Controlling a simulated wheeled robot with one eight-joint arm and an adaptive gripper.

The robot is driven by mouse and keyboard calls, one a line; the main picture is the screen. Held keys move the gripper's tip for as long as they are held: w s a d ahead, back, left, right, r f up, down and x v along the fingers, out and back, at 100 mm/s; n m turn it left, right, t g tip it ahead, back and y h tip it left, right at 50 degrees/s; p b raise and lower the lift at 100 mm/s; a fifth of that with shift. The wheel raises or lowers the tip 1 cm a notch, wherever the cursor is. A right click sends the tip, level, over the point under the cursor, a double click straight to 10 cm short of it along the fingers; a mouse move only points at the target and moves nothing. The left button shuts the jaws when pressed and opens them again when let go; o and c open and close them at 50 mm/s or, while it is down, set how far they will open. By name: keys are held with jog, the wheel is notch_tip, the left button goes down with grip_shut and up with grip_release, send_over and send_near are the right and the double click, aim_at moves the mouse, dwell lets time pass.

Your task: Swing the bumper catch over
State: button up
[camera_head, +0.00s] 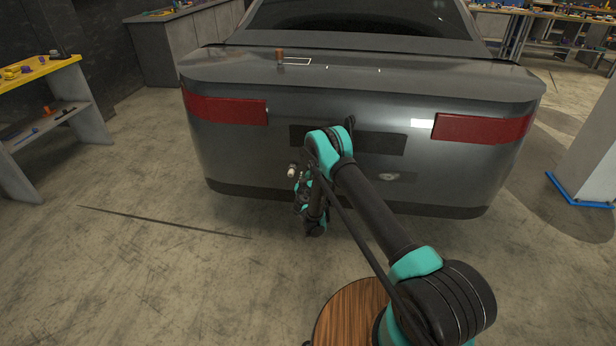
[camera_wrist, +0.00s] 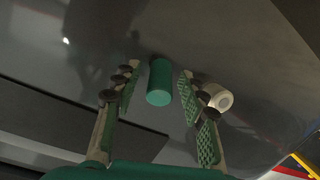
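The bumper is the lower rear part of a grey car (camera_head: 340,185). In the wrist view a green cylinder (camera_wrist: 159,82) stands out from the grey panel, and a white round knob with a hollow end (camera_wrist: 217,97) sits to its right. I cannot tell which of them is the catch. My gripper (camera_wrist: 158,78) is open, its two green-padded fingers on either side of the green cylinder with gaps showing. The white knob is outside the right finger, partly behind it. In the head view my gripper (camera_head: 300,192) is by the bumper, beside a small pale knob (camera_head: 292,171); the green cylinder is hidden.
A small brown cylinder (camera_head: 280,55) stands on the trunk lid. A yellow-topped workbench (camera_head: 40,72) is at the left, and a pale pillar with a blue base (camera_head: 590,150) at the right.

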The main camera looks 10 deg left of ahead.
notch_tip(320, 180, up, 10)
dwell(0.7)
